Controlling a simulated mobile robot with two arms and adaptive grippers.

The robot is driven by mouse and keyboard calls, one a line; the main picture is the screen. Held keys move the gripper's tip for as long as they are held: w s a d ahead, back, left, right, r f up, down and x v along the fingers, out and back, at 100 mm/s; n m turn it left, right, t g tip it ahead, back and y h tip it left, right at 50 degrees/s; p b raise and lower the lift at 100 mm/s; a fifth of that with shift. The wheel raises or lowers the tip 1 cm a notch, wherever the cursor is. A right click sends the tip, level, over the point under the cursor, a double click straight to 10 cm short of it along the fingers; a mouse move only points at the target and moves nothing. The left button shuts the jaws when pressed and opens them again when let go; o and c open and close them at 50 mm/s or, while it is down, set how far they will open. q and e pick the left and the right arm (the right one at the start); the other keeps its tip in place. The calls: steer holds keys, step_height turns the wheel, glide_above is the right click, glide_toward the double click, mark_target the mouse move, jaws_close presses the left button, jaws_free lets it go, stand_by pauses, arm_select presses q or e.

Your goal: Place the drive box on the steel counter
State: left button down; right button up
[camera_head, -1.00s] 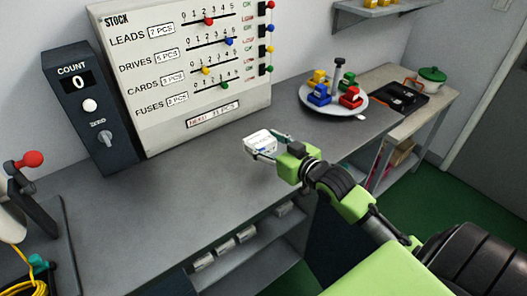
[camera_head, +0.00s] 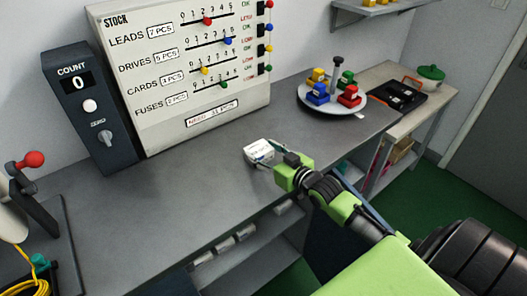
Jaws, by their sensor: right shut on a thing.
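The drive box (camera_head: 259,151) is a small white box with a label on its front. It is at the fingertips of my right gripper (camera_head: 268,159), which is shut on it. The box is at or just above the steel counter (camera_head: 190,190), near its middle; I cannot tell whether it touches the surface. The fingers partly hide behind the box and the green wrist. My left gripper is not in view.
The stock board (camera_head: 185,70) and the count box (camera_head: 88,105) stand along the back. A round tray (camera_head: 327,109) with coloured blocks is at the right, with a black case (camera_head: 398,97) beyond. The counter left of the box is clear.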

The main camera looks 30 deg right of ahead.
steer(key=o, duration=1.2)
steer(key=v, duration=0.6)
steer(key=b+v, duration=0.1)
steer(key=v, duration=0.5)
steer(key=shift+r, duration=0.25)
